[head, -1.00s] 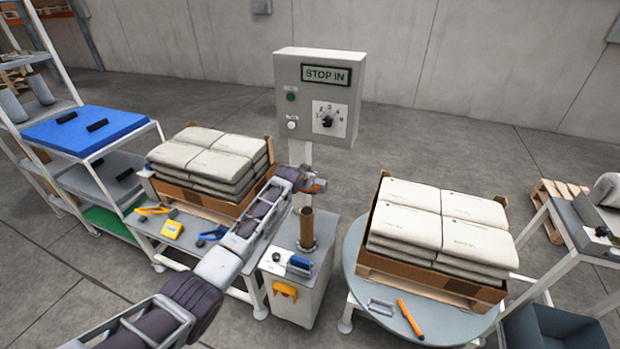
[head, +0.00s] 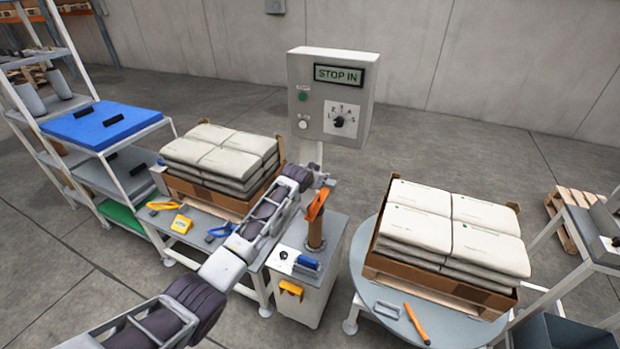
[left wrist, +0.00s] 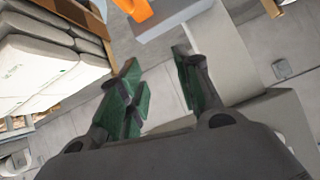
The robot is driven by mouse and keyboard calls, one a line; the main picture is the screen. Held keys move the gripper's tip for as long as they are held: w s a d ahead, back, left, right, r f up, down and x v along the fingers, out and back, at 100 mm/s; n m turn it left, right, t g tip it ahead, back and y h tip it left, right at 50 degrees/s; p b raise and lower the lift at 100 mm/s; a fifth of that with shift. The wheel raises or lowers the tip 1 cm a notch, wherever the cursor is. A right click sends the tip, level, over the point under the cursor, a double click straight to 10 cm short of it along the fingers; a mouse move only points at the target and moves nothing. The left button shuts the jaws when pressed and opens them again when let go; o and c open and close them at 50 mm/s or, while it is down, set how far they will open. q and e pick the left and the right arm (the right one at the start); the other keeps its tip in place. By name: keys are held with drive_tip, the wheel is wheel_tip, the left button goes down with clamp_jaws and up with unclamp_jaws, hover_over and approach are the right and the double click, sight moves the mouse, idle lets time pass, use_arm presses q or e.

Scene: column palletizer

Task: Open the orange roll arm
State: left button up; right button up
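The orange roll arm (head: 316,205) stands tilted upward at the top of the brown roll (head: 315,236), on the white cabinet. An orange part at the top edge of the left wrist view (left wrist: 135,8) appears to be the same arm. My left gripper (left wrist: 157,62) is open, its green-padded fingers apart with nothing between them. The orange part lies beyond the fingertips, apart from them. In the head view my left gripper (head: 320,179) is just above the orange arm, partly hidden by my own wrist. My right gripper is not in view.
A control panel (head: 330,75) reading "STOP IN" stands behind the roll. Sack stacks sit in cartons on the left table (head: 210,165) and the round turntable (head: 365,285).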

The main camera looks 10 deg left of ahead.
use_arm(q)
drive_tip(key=v, duration=1)
idle(0.6)
drive_tip(key=shift+f, duration=0.1)
